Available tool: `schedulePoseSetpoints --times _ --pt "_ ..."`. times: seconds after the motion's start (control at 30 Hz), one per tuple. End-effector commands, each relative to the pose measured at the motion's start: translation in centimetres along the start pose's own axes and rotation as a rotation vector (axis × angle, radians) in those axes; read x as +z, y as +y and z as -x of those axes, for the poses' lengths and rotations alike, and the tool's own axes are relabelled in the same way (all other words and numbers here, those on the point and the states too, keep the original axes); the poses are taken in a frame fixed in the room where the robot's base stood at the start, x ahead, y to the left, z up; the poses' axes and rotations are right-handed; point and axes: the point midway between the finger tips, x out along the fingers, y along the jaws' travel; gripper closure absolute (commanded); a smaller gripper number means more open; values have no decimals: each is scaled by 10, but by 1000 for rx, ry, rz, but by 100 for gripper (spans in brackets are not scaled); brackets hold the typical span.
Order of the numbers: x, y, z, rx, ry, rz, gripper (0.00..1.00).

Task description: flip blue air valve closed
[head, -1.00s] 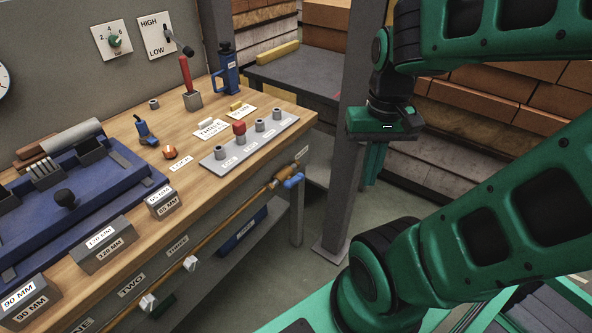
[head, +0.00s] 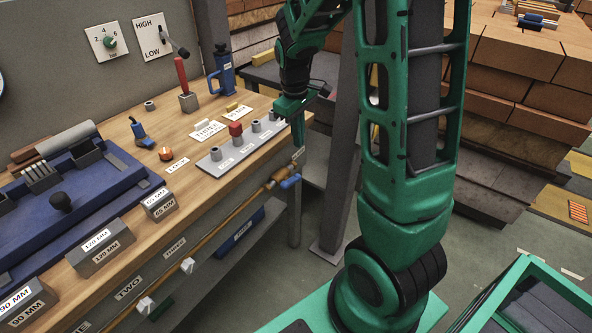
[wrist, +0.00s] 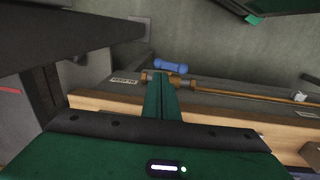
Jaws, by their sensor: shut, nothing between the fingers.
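The blue air valve (head: 290,181) has a blue handle at the right end of a copper pipe along the bench's front side. The valve also shows in the wrist view (wrist: 170,66), just beyond my fingertips. My gripper (head: 298,146) is shut and empty, pointing down just above and beside the valve at the bench's right corner. In the wrist view my gripper (wrist: 161,82) reaches toward the brass fitting by the handle. I cannot tell whether the fingers touch it.
The wooden bench (head: 205,180) carries a grey plate with several posts (head: 215,164) near my gripper. A grey upright post (head: 340,170) stands right of the valve.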

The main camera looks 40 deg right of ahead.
Motion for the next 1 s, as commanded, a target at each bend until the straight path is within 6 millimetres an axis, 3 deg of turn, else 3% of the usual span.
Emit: schedulePoseSetpoints --times 0.17,0.57,0.77,1.0 --pt "-14 0 -9 5 2 46 100" --pt "-14 0 -12 5 2 47 100" --pt "-14 0 -35 5 -1 46 100" --pt "-14 0 -79 4 -2 46 100"
